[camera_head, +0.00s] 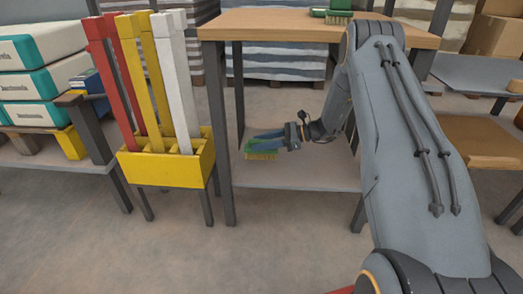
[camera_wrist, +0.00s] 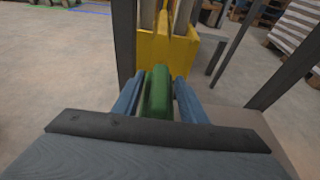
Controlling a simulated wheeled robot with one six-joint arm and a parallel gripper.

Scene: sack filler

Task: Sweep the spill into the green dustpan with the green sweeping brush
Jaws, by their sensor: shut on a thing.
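My gripper (camera_head: 268,140) is under the wooden tabletop, above the grey lower shelf of the bench. Its blue fingers are shut on a green brush (camera_head: 261,149) with yellow-green bristles pointing down. I cannot tell if the bristles touch the shelf. In the wrist view the green brush (camera_wrist: 157,95) shows between the two fingers (camera_wrist: 157,98). Another green item with tan bristles (camera_head: 338,18) lies on the tabletop, partly cut off by the top of the picture. I cannot make out a green dustpan or the spill.
The wooden bench (camera_head: 270,24) has dark legs close to my gripper. A yellow holder (camera_head: 168,170) with red, yellow and white upright bars stands to its left. White and teal sacks (camera_head: 40,83) are stacked at the far left. The floor in front is clear.

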